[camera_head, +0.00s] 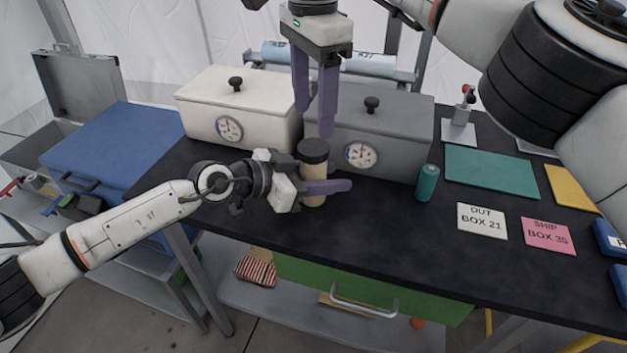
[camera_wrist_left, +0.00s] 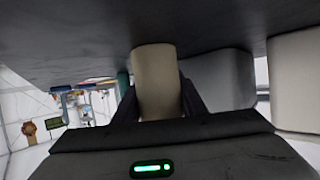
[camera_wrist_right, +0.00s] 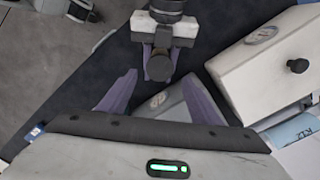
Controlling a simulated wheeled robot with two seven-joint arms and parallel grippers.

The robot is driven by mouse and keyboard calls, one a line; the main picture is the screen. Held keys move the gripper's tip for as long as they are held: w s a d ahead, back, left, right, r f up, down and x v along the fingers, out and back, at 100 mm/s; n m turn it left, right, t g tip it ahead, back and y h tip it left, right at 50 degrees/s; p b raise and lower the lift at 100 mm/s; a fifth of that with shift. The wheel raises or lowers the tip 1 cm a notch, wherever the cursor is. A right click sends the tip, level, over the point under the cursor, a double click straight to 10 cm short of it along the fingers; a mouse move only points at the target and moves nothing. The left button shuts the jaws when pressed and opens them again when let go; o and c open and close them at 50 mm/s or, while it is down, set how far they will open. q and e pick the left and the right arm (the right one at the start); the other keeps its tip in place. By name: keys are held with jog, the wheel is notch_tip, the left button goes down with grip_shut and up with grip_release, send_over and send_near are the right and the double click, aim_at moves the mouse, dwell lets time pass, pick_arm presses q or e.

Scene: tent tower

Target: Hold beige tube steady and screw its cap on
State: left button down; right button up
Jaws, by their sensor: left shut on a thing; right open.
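The beige tube (camera_head: 313,170) stands upright on the black table, in front of the two boxes. Its dark cap (camera_head: 313,150) sits on its top; how tightly it is seated I cannot tell. My left gripper (camera_head: 322,187) is shut around the tube's lower part; the left wrist view also shows the tube (camera_wrist_left: 157,80) between the fingers. My right gripper (camera_head: 315,128) points down just above and behind the cap, fingers apart and empty. In the right wrist view the cap (camera_wrist_right: 158,68) lies beyond the open fingertips.
A cream box (camera_head: 205,108) and a grey box (camera_head: 405,135), each with a knob and dial, stand close behind. A teal cylinder (camera_head: 427,183) stands to the right. Cards reading OUT BOX 21 (camera_head: 482,221) and SHIP BOX 35 (camera_head: 547,236) lie farther right. The black tabletop (camera_head: 370,225) in front is clear.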

aim_at(314, 146)
notch_tip(314, 146, down, 7)
jog(key=shift+r, duration=0.2)
jog(key=c, duration=1.1)
jog(key=m, duration=0.4)
jog(key=shift+m, duration=0.4)
jog(key=m, duration=0.5)
jog(key=o, duration=1.2)
